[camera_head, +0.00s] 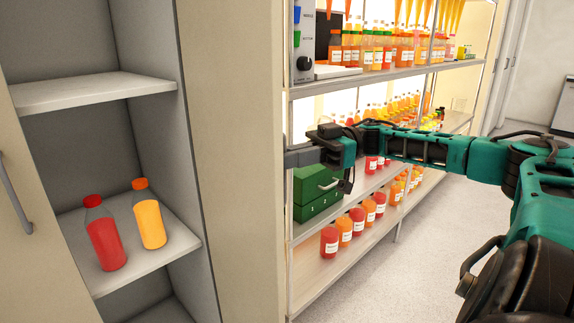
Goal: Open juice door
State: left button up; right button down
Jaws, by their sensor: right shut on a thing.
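The cabinet (97,92) at the left stands open and shows its grey inside. Its right door (240,150) is a tall beige panel swung outward, its free edge towards the shelving. My right gripper (297,158) comes in from the right and reaches behind that edge. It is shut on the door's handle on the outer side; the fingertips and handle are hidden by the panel. A red juice bottle (105,238) and an orange juice bottle (150,219) stand on the cabinet's lower shelf. My left gripper is not in view.
The cabinet's left door (15,240), with a grey handle (15,193), shows at the left edge. Behind my right arm is a metal shelf rack with several juice bottles (344,230) and a green drawer box (316,190). Pale floor (430,265) is clear at the right.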

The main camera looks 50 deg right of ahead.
jog(key=shift+w+d+r, duration=0.3)
jog(key=shift+d+r, duration=0.05)
jog(key=c, duration=1.7)
grip_release()
jog(key=o, duration=0.3)
jog(key=shift+w+a+f, duration=0.15)
jog(key=shift+w, duration=0.1)
jog(key=shift+o, duration=0.9)
jog(key=shift+f, duration=0.1)
jog(key=shift+s, duration=0.1)
jog(key=v, duration=1.2)
jog(key=shift+s+d, duration=0.15)
jog(key=shift+d, duration=0.2)
